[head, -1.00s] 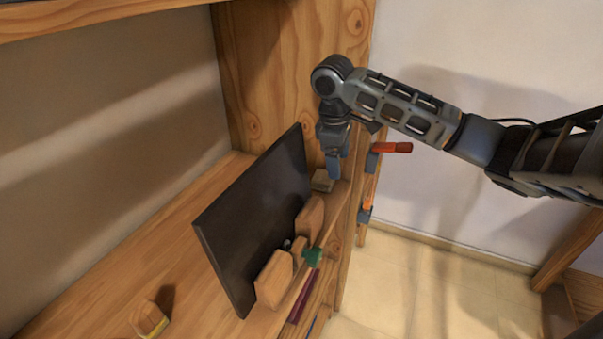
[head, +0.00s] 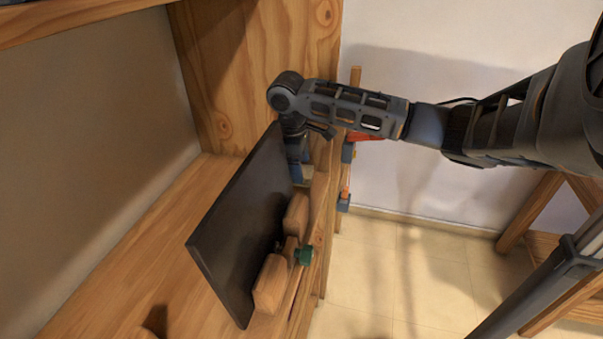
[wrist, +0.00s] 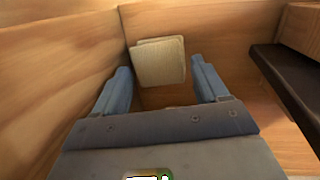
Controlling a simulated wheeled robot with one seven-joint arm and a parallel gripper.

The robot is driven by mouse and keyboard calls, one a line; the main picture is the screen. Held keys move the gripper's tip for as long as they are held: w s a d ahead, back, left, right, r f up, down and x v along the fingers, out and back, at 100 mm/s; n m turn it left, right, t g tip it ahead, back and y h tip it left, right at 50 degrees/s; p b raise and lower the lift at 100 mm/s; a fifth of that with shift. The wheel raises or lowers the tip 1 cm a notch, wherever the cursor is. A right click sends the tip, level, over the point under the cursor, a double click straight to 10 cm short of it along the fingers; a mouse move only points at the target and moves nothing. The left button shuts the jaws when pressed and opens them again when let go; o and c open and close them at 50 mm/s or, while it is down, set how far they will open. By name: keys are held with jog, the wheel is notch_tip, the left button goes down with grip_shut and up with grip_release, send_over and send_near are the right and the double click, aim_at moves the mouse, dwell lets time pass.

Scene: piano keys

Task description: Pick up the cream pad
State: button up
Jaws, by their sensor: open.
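The cream pad (wrist: 160,62) lies near the corner of the wooden shelf in the wrist view. It looks like two stacked or layered square pieces. My gripper (wrist: 160,75) is open, with one blue finger to each side of the pad in that view. No contact shows. In the head view my gripper (head: 297,178) points down at the far end of the bench, behind the dark panel's edge. A small pale part of the pad (head: 306,174) shows beside the fingers.
A dark upright panel (head: 240,225) stands close to my gripper, held by wooden blocks (head: 272,283) with a green knob (head: 304,255). A wooden side wall (head: 260,70) rises behind.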

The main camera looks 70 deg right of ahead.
jog(key=shift+s+d+f, duration=0.15)
jog(key=shift+d+f, duration=0.05)
jog(key=shift+f, duration=0.9)
jog(key=c, duration=0.7)
jog(key=shift+r, duration=0.15)
